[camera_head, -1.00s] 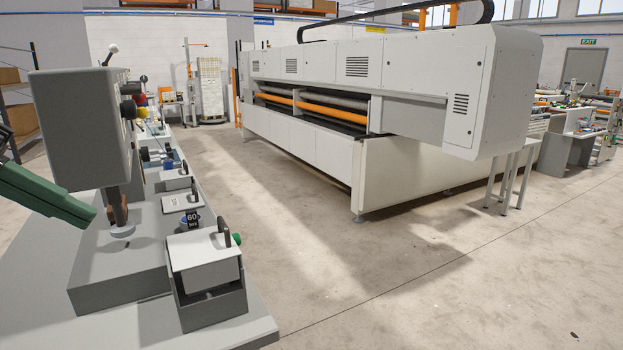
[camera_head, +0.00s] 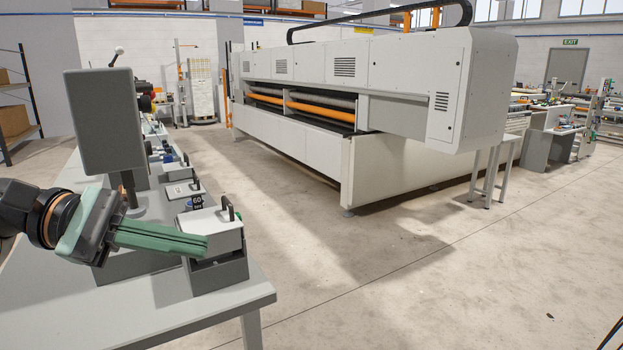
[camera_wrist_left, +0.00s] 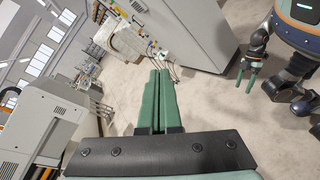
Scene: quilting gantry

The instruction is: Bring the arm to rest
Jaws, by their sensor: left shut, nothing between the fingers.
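My left arm comes in from the left in the head view, with its green-fingered left gripper (camera_head: 206,246) level above the grey table, pointing right. The fingers lie together, shut and empty. They pass in front of a small grey box with a white sloped lid (camera_head: 222,225); I cannot tell whether they touch it. The left wrist view shows the same shut fingers (camera_wrist_left: 160,72) with floor beyond. At its right stands a dark blue robot body, which appears to be mine, with a small gripper (camera_wrist_left: 246,82) hanging beside it, its two green fingers apart.
The grey table (camera_head: 215,312) carries a grey upright machine head (camera_head: 105,120) and a row of small devices (camera_head: 185,190). A long white quilting machine (camera_head: 390,110) stands beyond open floor (camera_head: 400,290). A small stand (camera_head: 490,165) is by its right end.

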